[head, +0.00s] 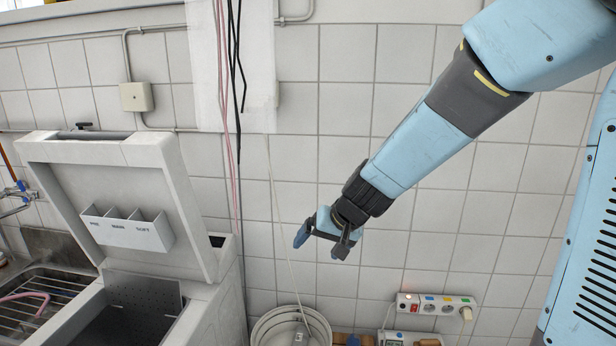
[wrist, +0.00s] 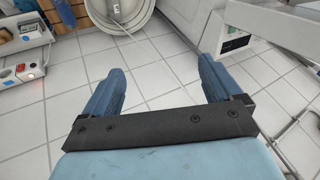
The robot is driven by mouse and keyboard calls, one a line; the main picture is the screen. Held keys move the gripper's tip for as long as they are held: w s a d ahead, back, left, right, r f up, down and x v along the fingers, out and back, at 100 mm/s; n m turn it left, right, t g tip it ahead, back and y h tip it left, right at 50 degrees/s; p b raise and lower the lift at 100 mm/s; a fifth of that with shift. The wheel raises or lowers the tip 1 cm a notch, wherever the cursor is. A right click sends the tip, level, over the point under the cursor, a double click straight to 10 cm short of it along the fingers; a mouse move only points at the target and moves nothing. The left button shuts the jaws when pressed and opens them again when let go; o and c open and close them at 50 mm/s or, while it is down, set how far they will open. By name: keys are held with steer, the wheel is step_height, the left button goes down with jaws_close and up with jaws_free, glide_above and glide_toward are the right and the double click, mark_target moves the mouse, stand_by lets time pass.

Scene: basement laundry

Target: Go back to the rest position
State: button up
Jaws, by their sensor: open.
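My gripper (head: 318,243) hangs at the end of my blue arm in front of the tiled wall in the head view. In the wrist view my gripper (wrist: 160,82) shows two blue fingers spread wide apart. Nothing is between the fingers but the tiled floor (wrist: 150,72) below. No object touches the gripper in either view.
A top-loading washer (head: 120,180) with its lid raised stands at the left. Beside it are a sink (head: 45,290) and a hanging cord. A round white tub (head: 290,325) and a power strip (head: 436,306) are low, near the wall. Open floor lies under the gripper.

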steer(key=s+d+r+h, duration=0.2)
steer(key=s+d+r, duration=0.4)
steer(key=s+d, duration=0.3)
steer(key=s+d+r+t+h, duration=0.1)
steer(key=s+d+r+h, duration=0.2)
steer(key=s+d+r, duration=0.4)
steer(key=s+d, duration=0.2)
steer(key=d, duration=0.2)
steer(key=shift+s+d+r+m, duration=0.15)
steer(key=shift+d+r+m, duration=0.05)
steer(key=shift+d+m, duration=0.15)
